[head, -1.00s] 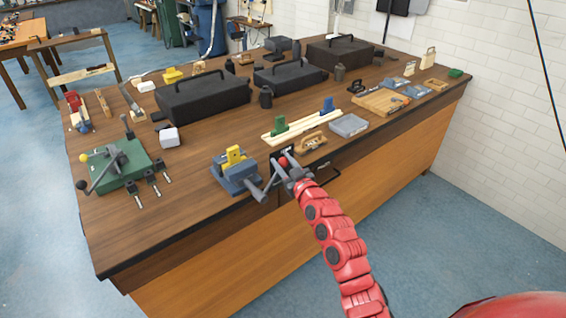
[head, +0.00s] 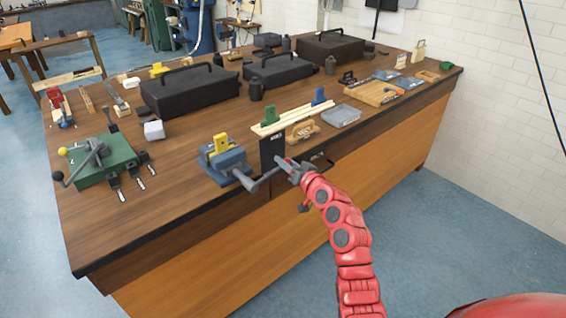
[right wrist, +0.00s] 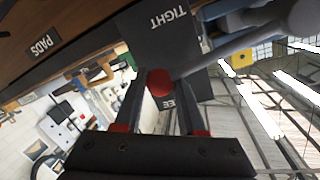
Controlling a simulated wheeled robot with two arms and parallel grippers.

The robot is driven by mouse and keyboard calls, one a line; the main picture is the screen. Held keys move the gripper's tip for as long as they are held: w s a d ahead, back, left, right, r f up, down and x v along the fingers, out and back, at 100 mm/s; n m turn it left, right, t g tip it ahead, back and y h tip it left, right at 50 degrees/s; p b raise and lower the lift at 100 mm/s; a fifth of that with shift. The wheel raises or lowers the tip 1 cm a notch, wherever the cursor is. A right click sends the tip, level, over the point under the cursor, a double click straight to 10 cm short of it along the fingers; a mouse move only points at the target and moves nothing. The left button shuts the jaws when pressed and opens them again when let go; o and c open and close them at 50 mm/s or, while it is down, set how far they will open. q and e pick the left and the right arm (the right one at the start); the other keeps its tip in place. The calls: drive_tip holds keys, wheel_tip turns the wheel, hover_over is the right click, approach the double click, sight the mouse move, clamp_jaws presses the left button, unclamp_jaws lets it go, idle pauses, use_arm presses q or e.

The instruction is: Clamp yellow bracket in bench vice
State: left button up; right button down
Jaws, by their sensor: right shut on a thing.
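The blue-grey bench vice (head: 233,165) stands at the front edge of the workbench. The yellow bracket (head: 221,143) sits upright at its jaws; I cannot tell whether they grip it tightly. My right gripper (head: 285,164) is at the end of the vice's handle, right of the vice. The right wrist view shows its fingers shut on the handle's red knob (right wrist: 159,83), with the grey handle bar (right wrist: 215,58) running off to the upper right. In the head view the knob is mostly hidden. My left gripper is in neither view.
A black panel (head: 272,148) stands by the handle; the wrist view shows "TIGHT" on it (right wrist: 150,30). A green fixture (head: 105,163) is to the left. A wooden strip with green and blue blocks (head: 295,119) lies behind the panel. Bare benchtop (head: 150,205) lies left of the vice.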

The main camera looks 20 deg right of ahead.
drive_tip(key=shift+s+a+f+m+g+y+b, duration=0.15)
drive_tip(key=shift+f+m+y+b, duration=0.15)
drive_tip(key=shift+f+m, duration=0.75)
drive_tip(key=shift+w+a+f+m+g+y+b, duration=0.1)
drive_tip(key=shift+f+m+g+y+b, duration=0.2)
drive_tip(key=shift+f+m, duration=0.8)
drive_tip(key=shift+s+a+f+m+g+y+b, duration=0.15)
drive_tip(key=shift+f+m+b, duration=0.3)
drive_tip(key=shift+f, duration=1.05)
drive_tip(key=c, duration=0.5)
unclamp_jaws()
drive_tip(key=b+v, duration=0.2)
drive_tip(key=v, duration=1.5)
drive_tip(key=shift+s+a, duration=0.1)
drive_tip(key=shift+s, duration=0.1)
